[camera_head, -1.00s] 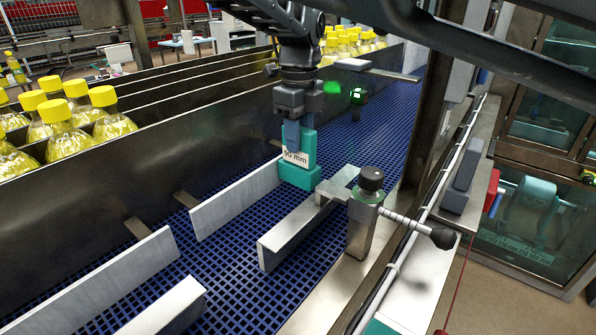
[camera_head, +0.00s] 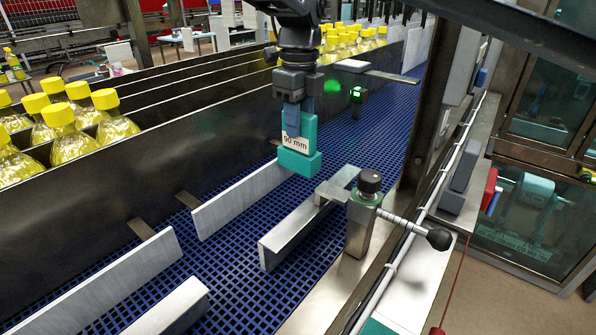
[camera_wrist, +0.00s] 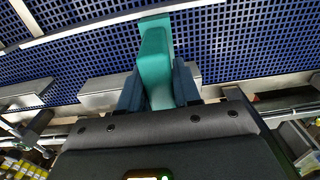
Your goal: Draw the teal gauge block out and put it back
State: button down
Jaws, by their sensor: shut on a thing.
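The teal gauge block (camera_head: 300,162) has a white label reading "90 mm" and hangs upright below my gripper (camera_head: 297,112). My gripper is shut on its upper part. The block is above the blue mesh conveyor, near the far ends of two pale guide rails: the left rail (camera_head: 240,198) and the right rail (camera_head: 292,237). In the wrist view the teal block (camera_wrist: 155,65) sits between the two fingers of my gripper (camera_wrist: 158,88). The block looks clear of both rails, but its exact height over the belt is hard to tell.
A clamp post with a black knob (camera_head: 370,181) and a side handle (camera_head: 438,238) stands just right of the block. Yellow-capped bottles (camera_head: 62,128) fill lanes behind the dark metal wall (camera_head: 90,187) at left. The blue belt (camera_head: 385,110) beyond the block is mostly free.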

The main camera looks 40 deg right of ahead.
jog(key=shift+r+p, duration=1.45)
jog(key=shift+r, duration=2.2)
